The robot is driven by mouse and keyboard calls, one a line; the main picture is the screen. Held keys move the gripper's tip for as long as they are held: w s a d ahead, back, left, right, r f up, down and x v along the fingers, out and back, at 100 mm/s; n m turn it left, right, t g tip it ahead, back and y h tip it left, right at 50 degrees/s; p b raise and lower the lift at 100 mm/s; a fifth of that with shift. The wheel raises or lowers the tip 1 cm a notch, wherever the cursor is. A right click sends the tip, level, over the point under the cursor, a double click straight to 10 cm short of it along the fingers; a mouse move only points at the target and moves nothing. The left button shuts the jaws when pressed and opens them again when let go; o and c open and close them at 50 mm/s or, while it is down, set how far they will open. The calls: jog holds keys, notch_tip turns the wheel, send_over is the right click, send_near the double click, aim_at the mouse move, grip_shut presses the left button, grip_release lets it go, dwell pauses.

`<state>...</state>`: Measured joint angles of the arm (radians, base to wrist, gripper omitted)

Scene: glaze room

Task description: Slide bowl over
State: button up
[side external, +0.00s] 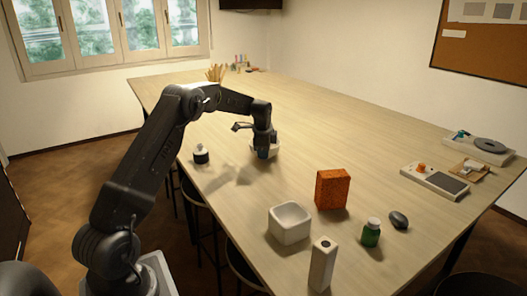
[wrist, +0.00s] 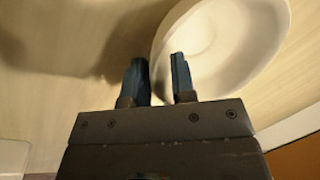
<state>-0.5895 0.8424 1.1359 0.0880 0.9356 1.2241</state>
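A round white bowl (wrist: 232,45) fills the upper right of the wrist view. In the side view the bowl (side external: 276,152) is on the table, partly hidden by my gripper (side external: 263,155), which points down at it. In the wrist view my gripper (wrist: 159,75) has its two dark blue fingers apart, with a clear gap between them. The bowl's left rim runs through this gap: the right finger overlaps the bowl and the left finger is outside it. I cannot tell whether either finger touches the bowl.
A small dark-and-white bottle (side external: 201,155) stands left of my gripper. Nearer are a square white container (side external: 290,223), an orange box (side external: 332,189), a tall white box (side external: 322,264), a green bottle (side external: 371,233) and a dark rounded object (side external: 399,220). The table beyond the bowl is largely clear.

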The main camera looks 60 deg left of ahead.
grip_shut()
jog(key=shift+d, duration=10)
jog(key=shift+o, duration=1.3)
grip_release()
